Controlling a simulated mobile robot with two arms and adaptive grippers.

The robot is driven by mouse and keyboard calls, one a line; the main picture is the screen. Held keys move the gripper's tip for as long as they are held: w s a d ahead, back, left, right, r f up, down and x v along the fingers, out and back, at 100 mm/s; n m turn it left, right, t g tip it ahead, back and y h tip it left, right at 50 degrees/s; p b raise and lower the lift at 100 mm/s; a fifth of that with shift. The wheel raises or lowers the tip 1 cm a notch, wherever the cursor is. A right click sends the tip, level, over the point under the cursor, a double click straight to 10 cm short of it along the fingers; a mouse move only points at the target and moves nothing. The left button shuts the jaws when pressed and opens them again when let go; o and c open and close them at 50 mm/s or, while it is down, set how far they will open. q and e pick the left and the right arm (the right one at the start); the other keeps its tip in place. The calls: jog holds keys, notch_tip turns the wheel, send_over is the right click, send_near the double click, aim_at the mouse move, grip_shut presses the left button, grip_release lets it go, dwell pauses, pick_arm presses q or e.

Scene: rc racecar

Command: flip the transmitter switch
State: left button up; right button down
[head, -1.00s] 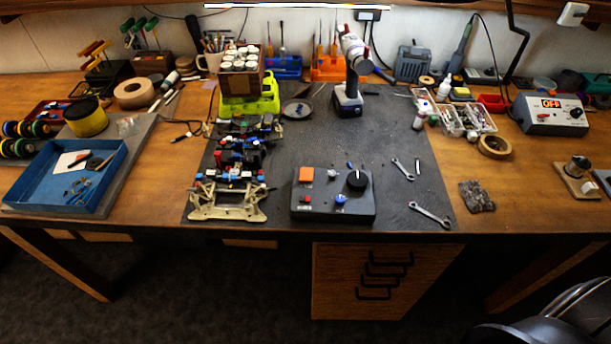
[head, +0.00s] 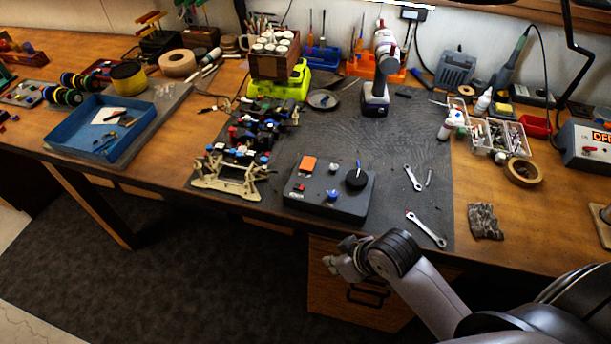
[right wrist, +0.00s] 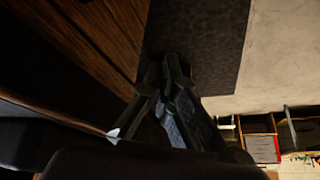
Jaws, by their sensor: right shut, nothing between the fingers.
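The transmitter (head: 330,189) is a dark grey box on the black mat near the table's front edge. It has an orange block (head: 308,164), a black knob (head: 356,179), a blue knob (head: 333,195) and small switches on top. The switch levers are too small to tell their positions. My right gripper (head: 340,258) is in front of and below the table edge, nearer to me than the transmitter and apart from it. In the right wrist view its fingers (right wrist: 165,85) are together and empty, above dark floor. My left gripper is not in view.
An RC car chassis (head: 232,158) stands left of the transmitter. Two wrenches (head: 427,229) lie to its right. The wooden table edge and a drawer cabinet (head: 325,290) are close to my right gripper. A blue tray (head: 88,107) lies farther left.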

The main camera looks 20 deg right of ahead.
aim_at(299, 187)
jog(key=w+r+n+y, duration=0.1)
jog(key=w+r, duration=0.1)
jog(key=r, duration=0.1)
jog(key=w+r+n, duration=0.2)
jog(key=w+r, duration=0.1)
jog(key=w+a+r+n+y, duration=0.1)
jog(key=w+r, duration=0.2)
jog(key=r, duration=0.1)
jog(key=shift+w+r+t+y, duration=0.1)
jog(key=shift+w+t+y, duration=0.1)
jog(key=shift+t+y, duration=0.1)
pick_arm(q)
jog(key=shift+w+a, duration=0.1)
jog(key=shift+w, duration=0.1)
pick_arm(e)
jog(key=w+d+r+n+y, duration=0.1)
jog(key=w+d+r, duration=0.1)
jog(key=r, duration=0.5)
jog(key=w+d+r+n, duration=0.1)
jog(key=d+r, duration=0.2)
jog(key=r, duration=0.4)
jog(key=shift+w+y, duration=0.35)
jog(key=shift+y, duration=0.05)
